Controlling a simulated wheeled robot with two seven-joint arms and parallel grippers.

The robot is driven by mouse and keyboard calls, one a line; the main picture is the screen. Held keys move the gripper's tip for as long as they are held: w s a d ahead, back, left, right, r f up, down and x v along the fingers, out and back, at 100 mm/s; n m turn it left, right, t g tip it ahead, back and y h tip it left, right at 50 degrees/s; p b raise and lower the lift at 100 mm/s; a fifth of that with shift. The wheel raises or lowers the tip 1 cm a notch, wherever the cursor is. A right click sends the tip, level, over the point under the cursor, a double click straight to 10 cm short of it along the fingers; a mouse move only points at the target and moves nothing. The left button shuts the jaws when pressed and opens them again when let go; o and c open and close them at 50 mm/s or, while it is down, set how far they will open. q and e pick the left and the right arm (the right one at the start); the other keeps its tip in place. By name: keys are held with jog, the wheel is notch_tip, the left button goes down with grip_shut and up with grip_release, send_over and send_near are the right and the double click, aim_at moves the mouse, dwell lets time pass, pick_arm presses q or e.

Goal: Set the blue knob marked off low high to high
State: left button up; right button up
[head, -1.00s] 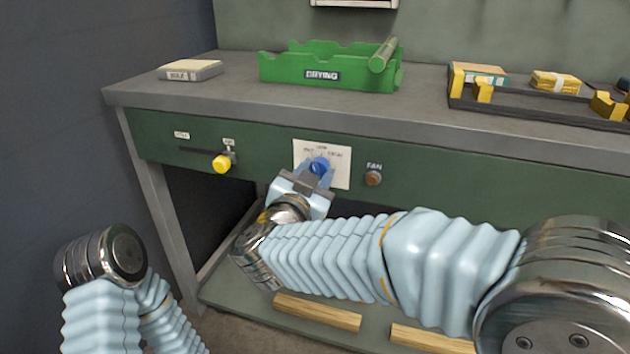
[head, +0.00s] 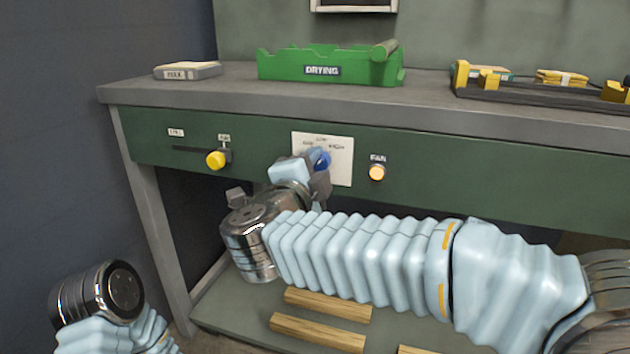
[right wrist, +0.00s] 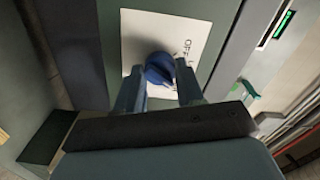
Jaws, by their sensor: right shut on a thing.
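The blue knob (head: 323,159) sits on a white plate (head: 341,170) on the green front panel of the bench. Small print above it reads off, low and high, partly hidden by my gripper. My right gripper (head: 318,166) is at the knob, shut on it and rolled over to one side. In the right wrist view the blue knob (right wrist: 160,69) is between the two fingers, with OFF printed at its upper right. Where the knob points is hard to tell. My left arm shows at the lower left; its gripper is out of view.
Right of the plate is a lit amber FAN lamp (head: 377,173). Left is a yellow slider knob (head: 216,160). Wooden bars (head: 318,333) lie on the lower shelf.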

jog(key=shift+f+m+b, duration=0.15)
jog(key=shift+m+b, duration=0.7)
jog(key=shift+m, duration=0.35)
jog(key=o, duration=1)
jog(key=shift+o, duration=0.2)
jog(key=v, duration=1.4)
jog(key=shift+p, duration=0.4)
jog(key=shift+w, duration=0.1)
